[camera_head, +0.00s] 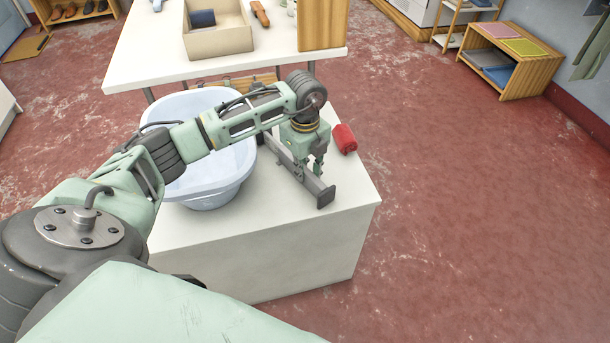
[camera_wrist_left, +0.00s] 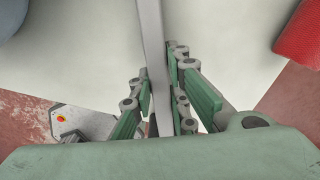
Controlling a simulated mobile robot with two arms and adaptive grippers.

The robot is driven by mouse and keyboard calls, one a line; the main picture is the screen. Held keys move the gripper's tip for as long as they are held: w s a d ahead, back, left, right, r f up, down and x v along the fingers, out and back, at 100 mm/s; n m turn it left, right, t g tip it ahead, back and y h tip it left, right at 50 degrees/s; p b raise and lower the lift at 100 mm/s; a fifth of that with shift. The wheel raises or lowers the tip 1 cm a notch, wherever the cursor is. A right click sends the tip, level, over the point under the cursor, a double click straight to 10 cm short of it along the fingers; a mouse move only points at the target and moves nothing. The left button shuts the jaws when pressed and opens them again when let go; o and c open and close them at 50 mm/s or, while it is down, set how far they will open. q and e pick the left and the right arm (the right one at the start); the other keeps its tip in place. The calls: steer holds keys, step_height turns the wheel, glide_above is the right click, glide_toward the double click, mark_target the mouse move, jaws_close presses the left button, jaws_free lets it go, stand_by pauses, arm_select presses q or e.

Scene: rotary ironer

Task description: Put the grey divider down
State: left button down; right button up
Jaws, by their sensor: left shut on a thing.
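The grey divider (camera_head: 303,180) is a long narrow bar with a darker end piece, over the white counter (camera_head: 330,225) near its front right. My left gripper (camera_head: 313,173) is above the counter and shut on the divider. In the left wrist view the divider (camera_wrist_left: 154,60) runs upright through the picture between the green fingers of the left gripper (camera_wrist_left: 161,105). I cannot tell whether the divider touches the counter top. My right gripper does not show.
A pale blue tub (camera_head: 215,178) stands left of the divider. A red object (camera_head: 345,138) lies close to the gripper's right. Behind is a white table (camera_head: 160,50) with an open box (camera_head: 220,42). The counter's front right corner is bare.

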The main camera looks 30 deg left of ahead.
mark_target(305, 169)
arm_select(q)
steer(key=shift+r, duration=0.15)
steer(key=shift+r, duration=0.6)
step_height(305, 169, up, 17)
steer(key=p, duration=0.2)
steer(key=shift+f+p, duration=0.2)
steer(key=shift+p, duration=0.1)
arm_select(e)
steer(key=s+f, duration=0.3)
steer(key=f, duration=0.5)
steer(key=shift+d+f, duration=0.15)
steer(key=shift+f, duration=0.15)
